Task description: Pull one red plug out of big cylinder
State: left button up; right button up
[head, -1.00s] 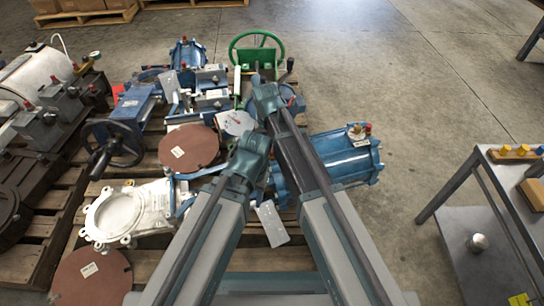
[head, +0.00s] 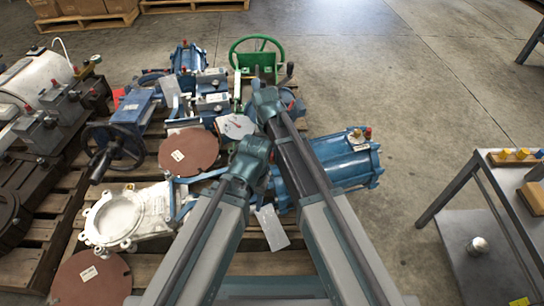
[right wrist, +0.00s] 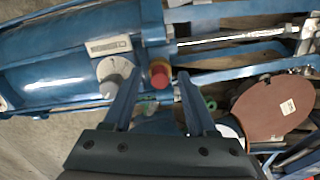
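A big blue cylinder (head: 357,168) lies on its side at the right edge of the loaded pallet, partly behind my right arm. It also fills the upper left of the right wrist view (right wrist: 50,65). A red plug (right wrist: 160,78) shows end-on there beside a pale, grey-tipped round fitting (right wrist: 112,76). My right gripper (right wrist: 157,85) is open, with its fingers pointing toward the plug, one on each side in the picture. I cannot tell whether they touch it. A red tip (head: 367,133) shows on the cylinder's far end in the head view. Both gripper tips are hidden in the head view.
Valves, a green handwheel (head: 238,52) and brown discs (head: 188,152) crowd the wooden pallet (head: 160,268). A brown disc (right wrist: 270,108) lies at right in the wrist view. A metal table (head: 496,180) stands at right, with bare floor between it and the cylinder.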

grip_shut()
jog(key=shift+r, duration=0.1)
dwell(1.3)
jog(key=shift+a+r+p, duration=0.2)
jog(key=shift+r+p, duration=2.7)
jog(key=shift+p, duration=0.15)
